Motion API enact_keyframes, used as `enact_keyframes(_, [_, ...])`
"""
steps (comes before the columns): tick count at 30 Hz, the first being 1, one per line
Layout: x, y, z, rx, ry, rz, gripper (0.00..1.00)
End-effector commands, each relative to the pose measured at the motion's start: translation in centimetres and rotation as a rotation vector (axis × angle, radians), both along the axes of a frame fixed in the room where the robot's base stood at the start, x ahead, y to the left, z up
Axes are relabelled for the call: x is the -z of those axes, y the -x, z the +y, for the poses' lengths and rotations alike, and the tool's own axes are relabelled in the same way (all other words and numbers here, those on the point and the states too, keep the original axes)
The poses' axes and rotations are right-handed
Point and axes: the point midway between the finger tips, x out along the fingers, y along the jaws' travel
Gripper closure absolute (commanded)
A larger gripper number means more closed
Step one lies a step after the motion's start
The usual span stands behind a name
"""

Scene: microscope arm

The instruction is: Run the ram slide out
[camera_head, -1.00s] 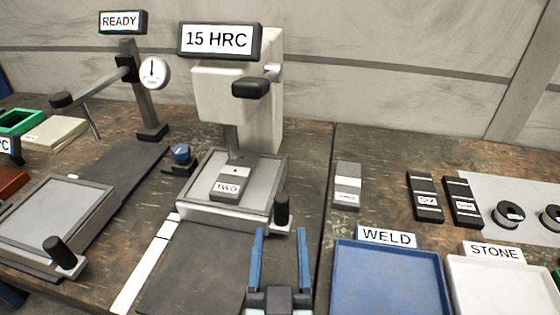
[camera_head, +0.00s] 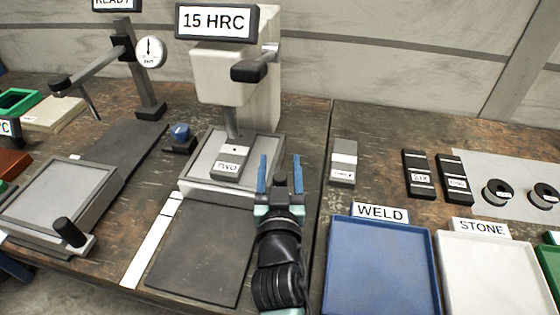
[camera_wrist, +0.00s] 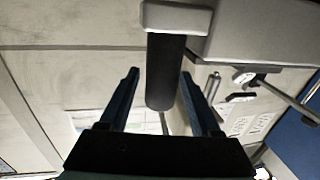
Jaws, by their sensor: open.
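A grey slide tray (camera_head: 188,190) sits under the head of the "15 HRC" machine (camera_head: 222,75), at the rear of its dark track (camera_head: 202,255). A block labelled "TWO" (camera_head: 229,163) lies on it. Its upright black knob (camera_head: 281,183) is at the tray's front right corner. My gripper (camera_head: 280,158) is open, with one blue finger on each side of the knob in the head view. In the wrist view the black knob (camera_wrist: 165,75) stands between the spread fingers, and I see gaps beside it.
A second grey slide (camera_head: 50,205) with a black knob (camera_head: 69,232) stands at the left, beside a dial gauge stand (camera_head: 150,105). A blue tray labelled "WELD" (camera_head: 380,265) and a white "STONE" tray (camera_head: 490,270) are at the right. The dark track before the slide is clear.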

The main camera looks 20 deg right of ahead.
Motion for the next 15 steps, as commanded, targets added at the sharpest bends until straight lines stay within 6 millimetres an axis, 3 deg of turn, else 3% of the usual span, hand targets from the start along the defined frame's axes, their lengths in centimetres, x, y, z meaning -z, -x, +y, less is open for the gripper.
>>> enact_keyframes(10, [-0.02,-0.34,-0.19,0.001,-0.001,-0.001,0.36])
enact_keyframes(15, [-0.01,-0.34,-0.18,0.0,-0.001,0.0,0.66])
